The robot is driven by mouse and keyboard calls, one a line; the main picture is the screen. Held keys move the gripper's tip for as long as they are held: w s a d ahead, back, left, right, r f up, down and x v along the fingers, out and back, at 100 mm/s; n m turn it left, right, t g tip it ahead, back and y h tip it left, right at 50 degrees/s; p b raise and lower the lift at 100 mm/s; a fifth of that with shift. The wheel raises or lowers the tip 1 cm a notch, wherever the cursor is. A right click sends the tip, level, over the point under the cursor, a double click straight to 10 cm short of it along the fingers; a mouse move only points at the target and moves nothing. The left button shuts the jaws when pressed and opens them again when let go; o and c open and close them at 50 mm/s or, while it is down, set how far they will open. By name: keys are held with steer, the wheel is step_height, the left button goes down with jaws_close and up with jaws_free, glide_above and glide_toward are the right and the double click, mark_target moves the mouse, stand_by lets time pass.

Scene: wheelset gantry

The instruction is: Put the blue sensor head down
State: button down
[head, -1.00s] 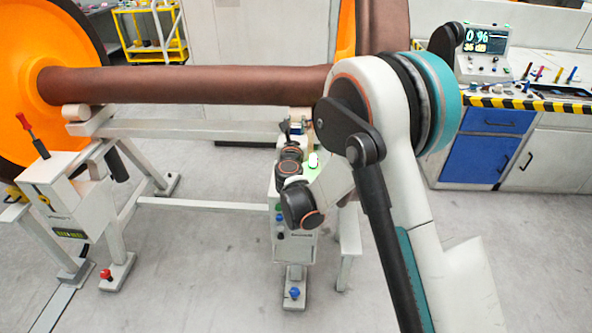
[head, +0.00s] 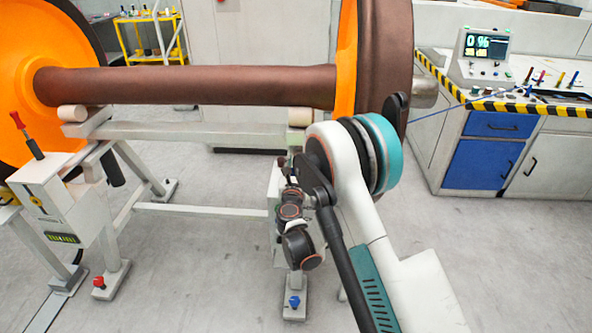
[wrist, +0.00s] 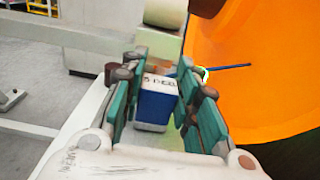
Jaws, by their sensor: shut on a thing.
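The blue sensor head (wrist: 154,108) is a small blue block with a pale, marked top. In the wrist view it sits between the teal finger pads of my gripper (wrist: 160,78), which is shut on it. Just beyond it is a pale block under a cream roller (wrist: 165,14); I cannot tell whether the head touches anything there. In the head view my arm hides the gripper and the sensor head, near the right stand (head: 275,200) under the brown axle (head: 190,86).
An orange wheel (wrist: 255,70) stands close to the right of my gripper. A left stand (head: 45,190) with a red-tipped lever holds the axle's other side. A blue cable (head: 440,108) runs to the console (head: 483,55) at right. Grey floor is open in front.

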steer(key=shift+f, duration=0.2)
steer(key=c, duration=1.2)
jaws_free()
